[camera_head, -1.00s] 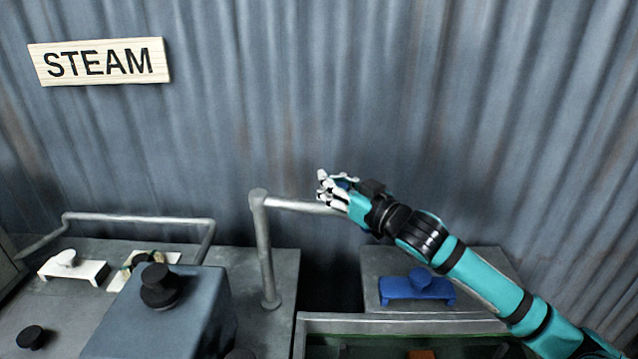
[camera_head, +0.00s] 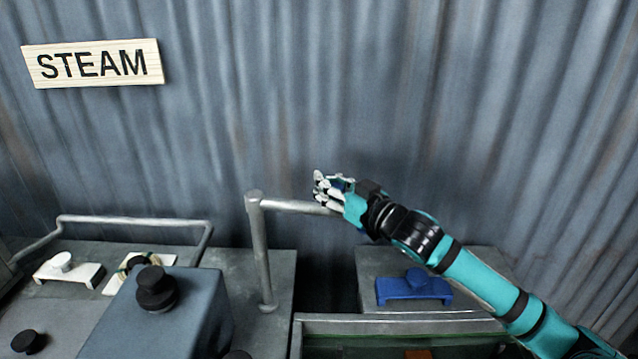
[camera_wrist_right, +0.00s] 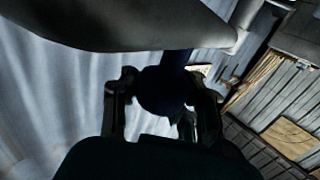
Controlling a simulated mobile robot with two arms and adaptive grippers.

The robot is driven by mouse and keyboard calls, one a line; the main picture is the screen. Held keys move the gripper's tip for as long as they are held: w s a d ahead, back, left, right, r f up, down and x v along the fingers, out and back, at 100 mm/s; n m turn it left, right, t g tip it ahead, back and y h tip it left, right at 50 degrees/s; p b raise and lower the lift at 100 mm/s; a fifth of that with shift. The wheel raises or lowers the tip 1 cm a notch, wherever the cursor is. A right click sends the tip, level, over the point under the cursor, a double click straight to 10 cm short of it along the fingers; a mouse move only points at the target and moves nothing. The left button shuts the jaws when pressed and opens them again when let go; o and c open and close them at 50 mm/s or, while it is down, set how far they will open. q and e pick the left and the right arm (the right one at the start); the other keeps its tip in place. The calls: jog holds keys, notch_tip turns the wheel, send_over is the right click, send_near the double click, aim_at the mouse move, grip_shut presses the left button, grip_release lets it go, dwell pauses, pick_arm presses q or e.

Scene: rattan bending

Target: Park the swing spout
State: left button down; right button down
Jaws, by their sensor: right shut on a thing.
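The swing spout (camera_head: 288,205) is a grey metal pipe on an upright post. Its arm reaches right from the post top, in front of the corrugated wall. My right gripper (camera_head: 326,190) is at the spout's outer end. In the right wrist view, the gripper (camera_wrist_right: 160,98) is shut on a dark blue knob-like handle (camera_wrist_right: 158,88) beside the large grey spout pipe (camera_wrist_right: 120,22). The spout's tip is partly hidden by my gripper. My left gripper is not in view.
A green-lined trough (camera_head: 400,318) with a grey rim is below the spout. A blue bracket (camera_head: 414,286) sits on the bench at right. A blue-grey box with a black knob (camera_head: 155,287) and a white bracket (camera_head: 66,269) are at left. A STEAM sign (camera_head: 93,63) hangs on the wall.

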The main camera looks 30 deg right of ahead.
jog(key=shift+d+f, duration=0.1)
jog(key=shift+d, duration=0.3)
jog(key=c, duration=1.7)
grip_release()
jog(key=shift+d, duration=0.1)
jog(key=shift+c, duration=0.2)
jog(key=o, duration=0.9)
jog(key=shift+s+d, duration=0.6)
jog(key=shift+d, duration=0.05)
jog(key=shift+a, duration=0.3)
jog(key=shift+s, duration=0.1)
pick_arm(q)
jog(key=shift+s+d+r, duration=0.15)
pick_arm(e)
jog(key=s, duration=0.4)
jog(key=s+d, duration=0.1)
jog(key=s, duration=0.2)
jog(key=s+d, duration=0.1)
jog(key=s, duration=0.3)
jog(key=shift+s, duration=0.35)
